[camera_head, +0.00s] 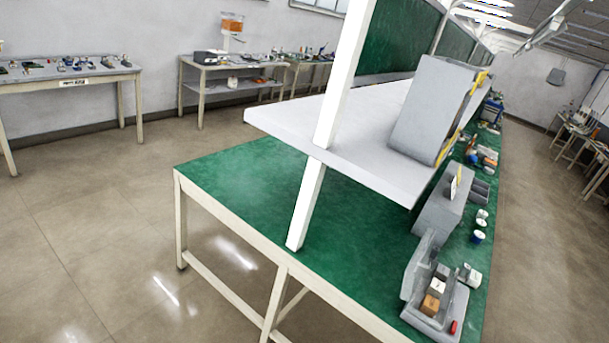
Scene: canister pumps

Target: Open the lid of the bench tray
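A grey bench tray (462,314) sits on the green bench top near its right front edge. It holds small brown and dark blocks, a pale one and a red cylinder. A flat grey panel, which looks like the tray's lid (418,267), stands up along the tray's left side, and the tray's inside is uncovered. I cannot tell how the panel joins the tray. My gripper is not in view.
The green bench (255,190) has clear room left of the tray. A white post (307,205) and a pale shelf (285,118) with a large grey box (430,110) rise above it. A grey block (440,218) and small white containers (481,223) stand behind the tray. Side tables line the wall.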

